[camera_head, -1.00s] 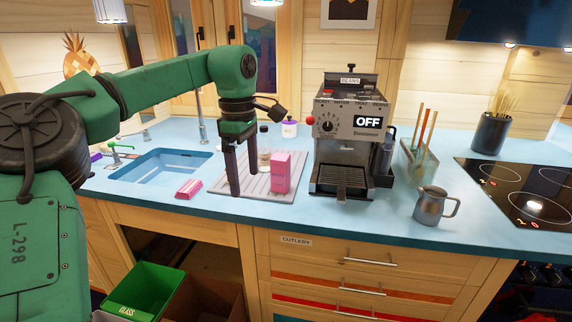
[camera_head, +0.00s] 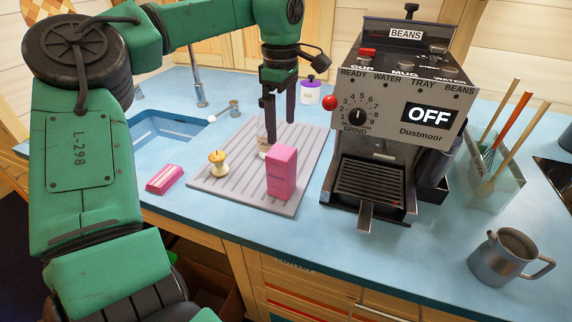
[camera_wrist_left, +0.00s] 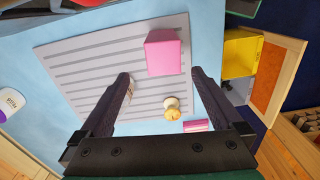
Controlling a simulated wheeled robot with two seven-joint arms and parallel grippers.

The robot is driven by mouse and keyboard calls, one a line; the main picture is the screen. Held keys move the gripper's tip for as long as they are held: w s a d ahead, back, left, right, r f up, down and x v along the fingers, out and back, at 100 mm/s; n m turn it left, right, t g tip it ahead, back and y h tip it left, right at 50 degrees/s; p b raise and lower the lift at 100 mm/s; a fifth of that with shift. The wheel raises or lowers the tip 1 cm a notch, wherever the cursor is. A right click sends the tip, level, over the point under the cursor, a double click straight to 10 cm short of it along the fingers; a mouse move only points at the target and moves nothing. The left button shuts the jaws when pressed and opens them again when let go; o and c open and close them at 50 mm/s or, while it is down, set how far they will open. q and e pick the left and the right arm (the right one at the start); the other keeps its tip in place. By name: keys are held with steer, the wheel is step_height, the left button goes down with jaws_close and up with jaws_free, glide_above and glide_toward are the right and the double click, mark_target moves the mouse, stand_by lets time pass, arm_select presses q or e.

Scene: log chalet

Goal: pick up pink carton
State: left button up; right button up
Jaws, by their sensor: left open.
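The pink carton (camera_head: 281,174) stands upright on the right part of a grey ridged mat (camera_head: 222,184) on the blue counter. My left gripper (camera_head: 281,132) is open and empty, fingers pointing down, above and behind the carton in the head view. In the left wrist view the carton (camera_wrist_left: 164,54) shows just beyond the fingertips of my left gripper (camera_wrist_left: 160,76), nearer the right finger. It appears apart from both fingers. A small labelled jar (camera_head: 264,143) stands behind the carton, partly hidden by a finger. My right gripper is out of view.
An apple core (camera_head: 217,163) stands on the mat. A pink packet (camera_head: 165,179) lies left of it. The coffee machine (camera_head: 390,130) stands close to the carton's right. A metal jug (camera_head: 506,254), utensil holder (camera_head: 487,178) and purple-lidded pot (camera_head: 311,92) are also on the counter.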

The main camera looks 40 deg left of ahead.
mark_target(282, 162)
arm_select(q)
steer(key=f, duration=0.2)
steer(key=s+f, duration=0.1)
steer(key=f, duration=0.1)
steer(key=shift+d+p, duration=0.1)
steer(key=shift+p, duration=0.2)
steer(key=f+p, duration=0.1)
steer(key=f, duration=0.2)
steer(key=f+p, duration=0.1)
steer(key=f, duration=0.3)
steer(key=shift+w, duration=0.2)
steer(key=shift+f, duration=0.15)
steer(key=shift+c, duration=0.9)
steer(key=c, duration=1.1)
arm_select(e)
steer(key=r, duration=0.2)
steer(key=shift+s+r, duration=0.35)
